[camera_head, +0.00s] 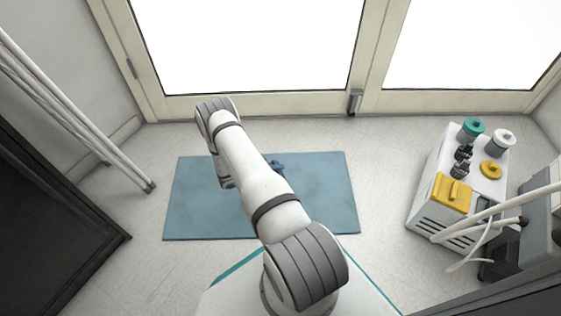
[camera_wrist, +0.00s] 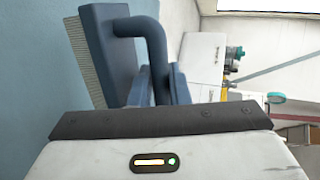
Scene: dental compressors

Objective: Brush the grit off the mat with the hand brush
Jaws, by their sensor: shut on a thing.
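The blue mat (camera_head: 325,190) lies flat on the floor under my arm; it also fills the left of the wrist view (camera_wrist: 30,70). The hand brush (camera_wrist: 108,50) has a dark blue block, a curved handle and pale bristles facing the mat. My gripper (camera_wrist: 158,82) is shut on the brush's handle. I cannot tell whether the bristles touch the mat. In the head view only a small part of the brush (camera_head: 277,165) shows beside my arm, and my gripper is hidden behind the arm. No distinct grit can be made out on the mat.
A white compressor unit (camera_head: 425,215) with a yellow lid (camera_head: 452,193) and a teal-capped jar (camera_head: 473,127) stands right of the mat. Pale pipes (camera_head: 75,115) run down at the left near a dark cabinet (camera_head: 50,210). Glazed doors (camera_head: 250,104) close the back. Floor around the mat is clear.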

